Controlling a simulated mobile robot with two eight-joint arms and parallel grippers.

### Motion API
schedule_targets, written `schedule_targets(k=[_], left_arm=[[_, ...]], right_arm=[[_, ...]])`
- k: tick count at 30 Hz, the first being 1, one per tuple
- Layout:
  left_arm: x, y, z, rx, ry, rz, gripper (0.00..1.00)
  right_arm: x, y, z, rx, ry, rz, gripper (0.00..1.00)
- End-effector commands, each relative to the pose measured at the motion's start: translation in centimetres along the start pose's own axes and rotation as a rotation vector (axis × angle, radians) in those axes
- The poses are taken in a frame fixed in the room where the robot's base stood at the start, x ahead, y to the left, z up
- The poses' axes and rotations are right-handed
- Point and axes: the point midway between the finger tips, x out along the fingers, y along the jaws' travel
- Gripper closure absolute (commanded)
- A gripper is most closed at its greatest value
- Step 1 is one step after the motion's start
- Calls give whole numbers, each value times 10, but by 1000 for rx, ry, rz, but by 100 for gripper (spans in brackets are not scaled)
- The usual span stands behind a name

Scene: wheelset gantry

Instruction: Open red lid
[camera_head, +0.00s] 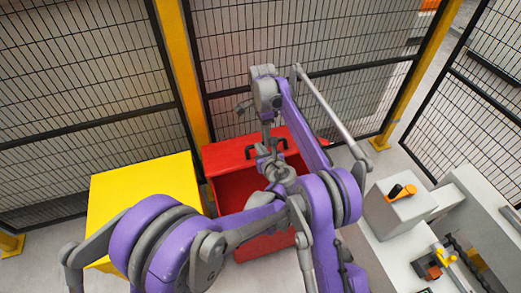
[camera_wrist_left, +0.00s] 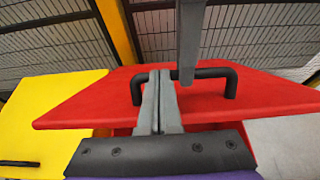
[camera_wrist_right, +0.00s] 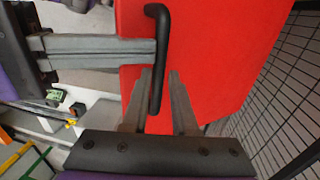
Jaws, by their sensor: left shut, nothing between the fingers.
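The red lid (camera_head: 228,153) of a red box (camera_head: 262,247) has a black handle (camera_wrist_left: 216,72). The lid appears raised at its front, with a darker red space below it in the head view. My left gripper (camera_wrist_left: 162,73) is shut and empty, its fingertips against or just beside the handle bar. My right gripper (camera_wrist_right: 160,72) is open, coming from the far side, with its fingers on either side of the handle in the right wrist view. Whether the fingers touch the handle I cannot tell. My arms hide part of the box in the head view.
A yellow box (camera_head: 140,185) stands at the left of the red one. A grey block with an orange-and-black item (camera_head: 401,192) and a pale bench (camera_head: 400,250) are at the right. A mesh fence (camera_head: 80,90) with yellow posts closes off the back.

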Motion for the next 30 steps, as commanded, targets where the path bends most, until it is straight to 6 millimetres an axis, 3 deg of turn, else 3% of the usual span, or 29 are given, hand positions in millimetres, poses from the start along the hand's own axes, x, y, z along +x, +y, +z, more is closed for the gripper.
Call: schedule_targets(k=[1,4,16,25,30], left_arm=[[2,1,-1,0,1,3,100],[2,1,-1,-1,1,3,100],[3,2,-1,-3,3,6,100],[4,3,-1,-4,3,8,100],[4,3,-1,-5,4,8,100]], right_arm=[[2,-1,1,-1,-1,-2,68],[1,0,0,-1,0,0,50],[-7,1,0,0,1,3,50],[-53,4,0,0,1,-1,50],[-68,4,0,0,1,-2,50]])
